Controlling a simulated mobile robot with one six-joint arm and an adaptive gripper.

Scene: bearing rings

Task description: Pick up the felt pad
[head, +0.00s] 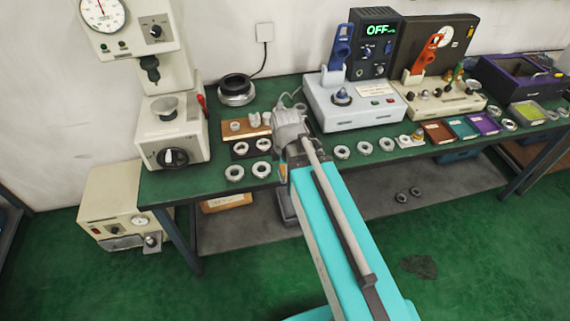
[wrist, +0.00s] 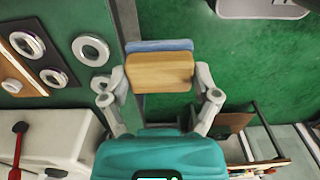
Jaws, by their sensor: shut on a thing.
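The felt pad shows in the wrist view as a wooden block (wrist: 160,74) with a blue layer (wrist: 158,45) along its far side. My gripper (wrist: 163,84) is shut on it, one finger at each end of the block. In the head view my gripper (head: 291,158) is at the front edge of the green bench, largely covered by my own arm.
Bearing rings (head: 234,173) lie left of my gripper on the bench (head: 222,113), some on dark plates. More rings (head: 342,152) lie to the right, before a white tester (head: 350,112). A press (head: 170,130) stands at the left. A lower shelf (head: 350,200) runs beneath.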

